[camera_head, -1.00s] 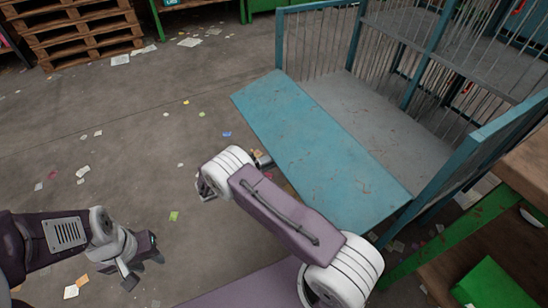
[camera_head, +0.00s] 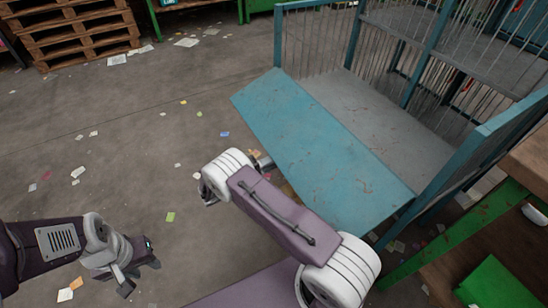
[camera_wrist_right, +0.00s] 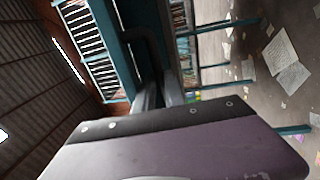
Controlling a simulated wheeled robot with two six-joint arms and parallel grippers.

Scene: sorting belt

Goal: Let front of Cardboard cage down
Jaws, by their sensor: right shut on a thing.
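The cage (camera_head: 430,50) stands at the upper right, with blue-teal posts, wire-bar walls and a grey floor. Its blue front panel (camera_head: 310,150) is folded outward and slopes down from the floor's edge toward me. My right arm crosses in front of the panel's near side. The right gripper (camera_head: 262,162) is at the panel's outer edge, partly hidden by my arm. In the right wrist view its fingers (camera_wrist_right: 160,92) are closed at a dark bar on the teal front; the exact contact is unclear. My left gripper (camera_head: 138,276) is open and empty above the floor at lower left.
Wooden pallets (camera_head: 70,30) are stacked at the upper left. Paper scraps litter the concrete floor, and the left middle is open floor.

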